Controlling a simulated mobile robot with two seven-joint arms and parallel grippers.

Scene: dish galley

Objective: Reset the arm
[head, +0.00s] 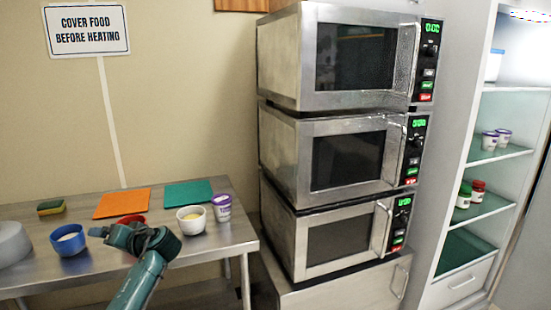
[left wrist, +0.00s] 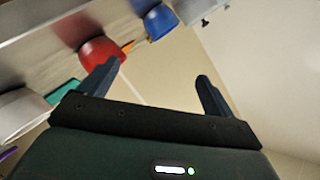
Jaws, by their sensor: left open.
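My left arm comes in from the bottom in the head view, with the left gripper (head: 125,236) over the steel table's front part, in front of the red bowl (head: 132,219). In the left wrist view the two fingers of the left gripper (left wrist: 160,72) are spread with nothing between them. The red bowl (left wrist: 98,50) lies just beyond the left-hand finger there; I cannot tell if they touch. In the head view the gripper hides most of the red bowl. My right gripper is not in view.
The steel table (head: 215,243) holds a blue bowl (head: 68,242), white bowl (head: 190,222), purple-white cup (head: 222,209), orange mat (head: 120,203), green mat (head: 187,192) and sponge (head: 51,208). Three stacked microwaves (head: 290,150) and a shelf unit (head: 480,210) stand to the right.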

